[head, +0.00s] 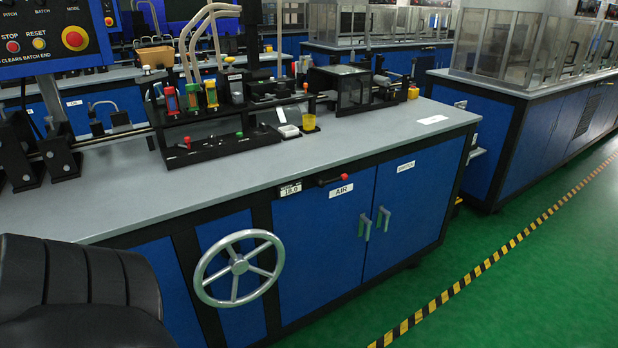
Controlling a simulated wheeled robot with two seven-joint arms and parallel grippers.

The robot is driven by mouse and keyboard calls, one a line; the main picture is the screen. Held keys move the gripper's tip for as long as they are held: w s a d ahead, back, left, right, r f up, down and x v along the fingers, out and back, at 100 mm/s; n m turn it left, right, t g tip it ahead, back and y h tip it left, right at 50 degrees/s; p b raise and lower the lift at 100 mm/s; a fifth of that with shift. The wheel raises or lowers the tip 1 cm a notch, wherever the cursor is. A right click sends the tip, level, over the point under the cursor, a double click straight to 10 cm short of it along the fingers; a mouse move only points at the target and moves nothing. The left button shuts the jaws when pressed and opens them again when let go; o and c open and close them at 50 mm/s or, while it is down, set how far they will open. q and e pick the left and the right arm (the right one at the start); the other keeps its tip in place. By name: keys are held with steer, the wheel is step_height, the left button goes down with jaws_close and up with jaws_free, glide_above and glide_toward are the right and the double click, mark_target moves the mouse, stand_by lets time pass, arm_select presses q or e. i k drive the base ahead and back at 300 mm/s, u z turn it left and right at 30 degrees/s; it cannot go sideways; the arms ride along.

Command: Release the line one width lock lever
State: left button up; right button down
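A black lever with a red end (333,180) sticks out from the front of the near blue bench, just under the worktop edge. An "AIR" label (341,190) is below it and a small plate reading about 18.0 (290,189) is to its left. A large grey handwheel (238,268) is on the bench front, lower left. Small levers with a red knob (187,141) and a green knob (239,134) stand on a black plate on the worktop. No label marks any of these as the width lock lever. Neither of my grippers is in view.
A panel with stop and reset buttons (75,39) is at the upper left. Black fixtures (55,150) stand on the worktop's left end. Two door handles (374,220) project from the bench front. Green floor (480,270) with a striped line is clear at right.

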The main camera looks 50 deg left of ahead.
mark_target(334, 180)
steer(key=u, duration=0.8)
steer(key=i, duration=0.65)
steer(key=u, duration=0.75)
steer(key=i, duration=0.5)
